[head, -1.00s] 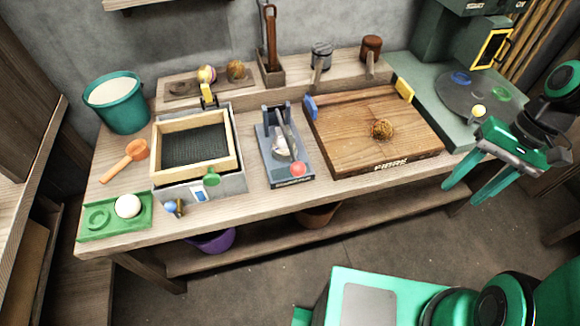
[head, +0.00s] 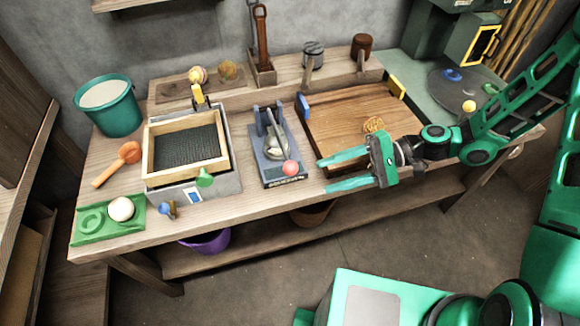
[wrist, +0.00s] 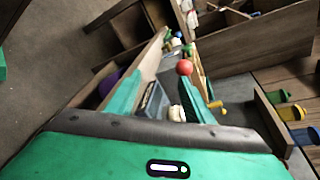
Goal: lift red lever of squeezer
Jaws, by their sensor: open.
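The squeezer (head: 283,181) stands near the middle of the bench, a grey-blue frame with a pale part inside. Its lever ends in a red ball knob (head: 290,168), low over the front of the base. My gripper (head: 325,176) is open and empty to the right of the squeezer, fingers pointing left towards the knob and apart from it. In the wrist view, the red knob (wrist: 184,68) shows beyond the fingers, nearer the right one. The squeezer base (wrist: 152,103) shows partly between them.
A wooden board (head: 340,115) with blue and yellow blocks lies right of the squeezer, partly behind my arm. A framed mesh tray (head: 150,165) stands close on the left. A teal bucket (head: 108,112) is at the far left. The floor in front is free.

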